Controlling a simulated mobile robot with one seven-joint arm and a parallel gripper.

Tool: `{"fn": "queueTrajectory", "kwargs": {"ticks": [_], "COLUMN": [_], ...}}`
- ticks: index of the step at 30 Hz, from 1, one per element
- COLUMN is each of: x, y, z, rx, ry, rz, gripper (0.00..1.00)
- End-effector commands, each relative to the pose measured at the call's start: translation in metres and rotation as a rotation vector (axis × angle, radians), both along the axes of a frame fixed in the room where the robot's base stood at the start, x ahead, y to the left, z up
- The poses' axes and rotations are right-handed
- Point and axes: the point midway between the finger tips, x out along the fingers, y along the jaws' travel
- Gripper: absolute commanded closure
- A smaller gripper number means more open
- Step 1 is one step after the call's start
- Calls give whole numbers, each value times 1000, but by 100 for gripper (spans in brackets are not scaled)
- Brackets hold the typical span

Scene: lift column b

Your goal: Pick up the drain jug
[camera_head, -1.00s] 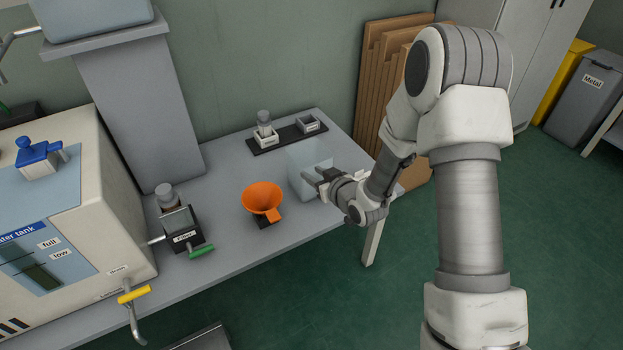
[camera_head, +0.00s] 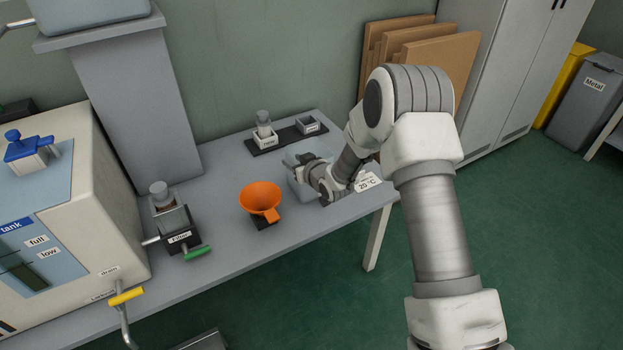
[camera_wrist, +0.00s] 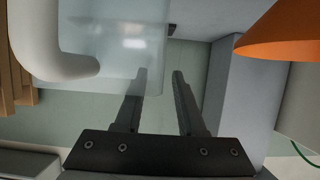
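A pale, translucent jug (camera_head: 297,189), seemingly the drain jug, stands on the grey bench right of the orange funnel. My arm hides much of it. My gripper (camera_head: 300,164) is at the jug's top in the head view. The wrist view shows the jug's clear body (camera_wrist: 120,55) at upper left with a thick, pale curved handle (camera_wrist: 78,66). There my gripper (camera_wrist: 159,74) is open, with a gap between its two dark fingers. The left fingertip overlaps the jug's edge; the right one is clear of it. I cannot tell whether they touch.
The orange funnel (camera_head: 261,197) stands close left of the jug. A dark tray (camera_head: 290,137) with small holders is behind. A filter unit (camera_head: 175,225) and the water tank machine (camera_head: 75,215) are left.

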Motion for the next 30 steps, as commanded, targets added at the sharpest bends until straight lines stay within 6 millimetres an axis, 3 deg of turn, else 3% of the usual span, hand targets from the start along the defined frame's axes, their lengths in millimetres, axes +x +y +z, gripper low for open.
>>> {"fn": "queueTrajectory", "kwargs": {"ticks": [6, 13, 30], "x": [0, 0, 0], "y": [0, 0, 0], "z": [0, 0, 0], "rx": [-1, -1, 0], "ry": [1, 1, 0], "rz": [0, 0, 0], "gripper": [61, 100, 100]}}
